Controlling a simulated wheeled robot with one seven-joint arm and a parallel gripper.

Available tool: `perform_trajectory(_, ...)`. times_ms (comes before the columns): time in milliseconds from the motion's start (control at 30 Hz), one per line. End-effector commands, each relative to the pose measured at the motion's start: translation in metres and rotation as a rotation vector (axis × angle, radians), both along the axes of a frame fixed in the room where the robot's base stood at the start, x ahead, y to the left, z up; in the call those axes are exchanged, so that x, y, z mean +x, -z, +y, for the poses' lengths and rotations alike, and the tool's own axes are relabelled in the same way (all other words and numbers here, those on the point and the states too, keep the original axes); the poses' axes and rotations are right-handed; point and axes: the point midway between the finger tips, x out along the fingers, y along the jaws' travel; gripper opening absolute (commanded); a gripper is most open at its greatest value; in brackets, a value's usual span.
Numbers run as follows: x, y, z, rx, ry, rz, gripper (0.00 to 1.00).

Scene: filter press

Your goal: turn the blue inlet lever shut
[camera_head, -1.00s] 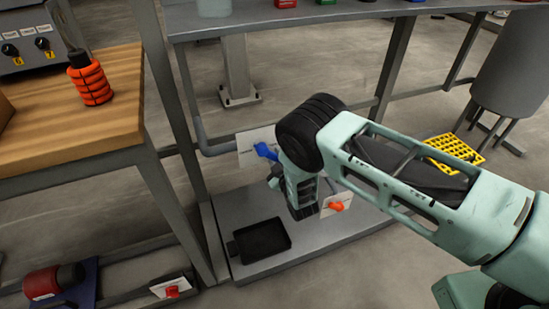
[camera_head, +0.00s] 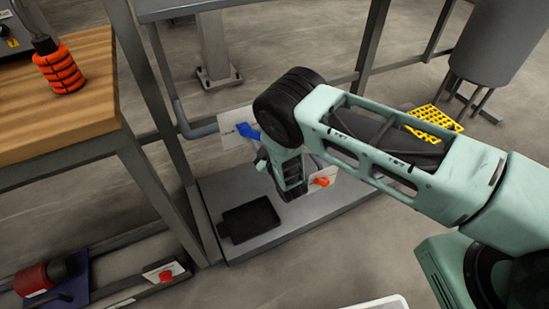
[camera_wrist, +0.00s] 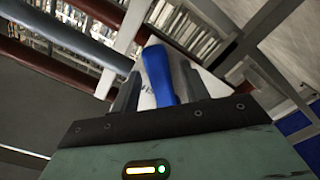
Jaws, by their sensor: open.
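The blue inlet lever (camera_head: 247,131) stands in front of a white label plate (camera_head: 232,127) on the pipe, left of my wrist in the head view. In the wrist view the blue lever (camera_wrist: 158,74) lies between the two fingers of my gripper (camera_wrist: 157,92), slightly tilted. The fingers stand apart on either side of it; whether either touches it I cannot tell. In the head view my forearm and wrist hide the fingers and part of the lever's surroundings.
A red-orange lever (camera_head: 321,181) with a white plate is right of my wrist. A black tray (camera_head: 250,221) lies on the grey base platform (camera_head: 215,194). A wooden bench (camera_head: 75,105) stands left. A yellow grate (camera_head: 435,118) lies on the floor at right.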

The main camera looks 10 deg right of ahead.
Motion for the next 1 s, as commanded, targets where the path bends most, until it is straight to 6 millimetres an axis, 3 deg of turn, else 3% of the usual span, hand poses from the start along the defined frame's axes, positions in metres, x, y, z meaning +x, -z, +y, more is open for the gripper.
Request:
perform_trajectory(400,-0.093,0.0,-0.026,-0.005,-0.001,0.005,0.45)
perform_trajectory(600,-0.13,0.0,-0.037,-0.005,-0.001,0.003,0.45)
perform_trajectory(800,-0.15,0.0,-0.043,-0.003,-0.001,0.004,0.45)
perform_trajectory(1000,-0.153,0.0,-0.044,-0.003,-0.001,0.001,0.45)
